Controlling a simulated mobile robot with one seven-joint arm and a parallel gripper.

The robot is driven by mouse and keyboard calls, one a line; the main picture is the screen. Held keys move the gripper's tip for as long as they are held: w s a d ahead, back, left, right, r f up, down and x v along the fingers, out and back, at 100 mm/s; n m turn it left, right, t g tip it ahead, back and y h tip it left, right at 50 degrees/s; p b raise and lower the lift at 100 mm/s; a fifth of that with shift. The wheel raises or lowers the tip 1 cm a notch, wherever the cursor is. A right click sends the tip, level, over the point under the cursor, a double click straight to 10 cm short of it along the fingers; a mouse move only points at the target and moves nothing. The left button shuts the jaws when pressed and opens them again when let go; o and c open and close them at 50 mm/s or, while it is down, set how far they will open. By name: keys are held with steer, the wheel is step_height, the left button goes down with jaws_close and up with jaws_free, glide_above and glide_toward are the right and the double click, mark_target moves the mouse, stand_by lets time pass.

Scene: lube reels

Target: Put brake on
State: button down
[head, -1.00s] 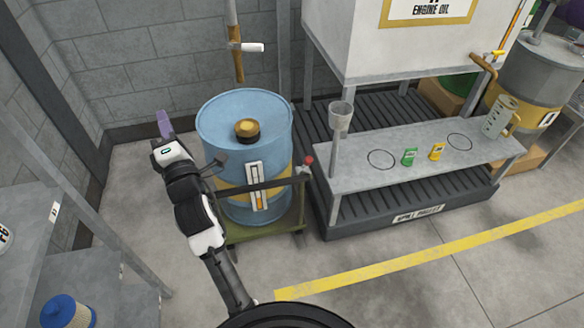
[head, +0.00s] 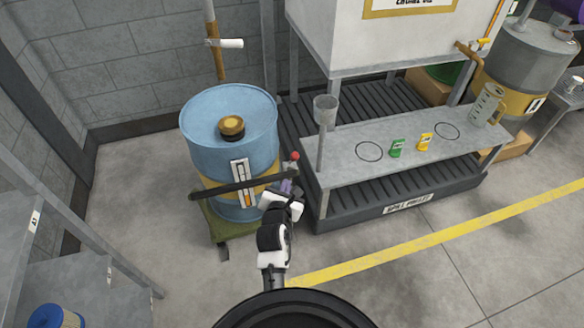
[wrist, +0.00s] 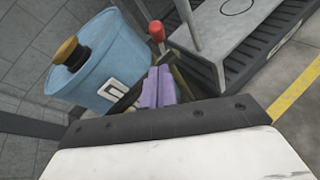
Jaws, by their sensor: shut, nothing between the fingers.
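A red-knobbed lever (head: 294,157), which looks like the brake, stands at the right end of the dark rail on the drum's dolly (head: 225,222). It also shows in the wrist view (wrist: 156,31). The blue drum (head: 225,120) with a brass cap rests upright on the dolly. My gripper (head: 286,187), with purple fingers, is shut and empty just below the red knob in the head view. In the wrist view its fingers (wrist: 158,84) point towards the lever, and the knob is beyond the tips. I cannot tell whether they touch the lever's shaft.
A grey bench (head: 345,172) with a funnel, green and yellow containers and a jug stands on the black spill pallet (head: 410,204) close to the right. A shelf (head: 75,270) stands at the left.

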mark_target(290, 172)
steer(key=shift+w, duration=0.1)
steer(key=x, duration=1)
steer(key=shift+a+r, duration=0.1)
steer(key=shift+p, duration=0.3)
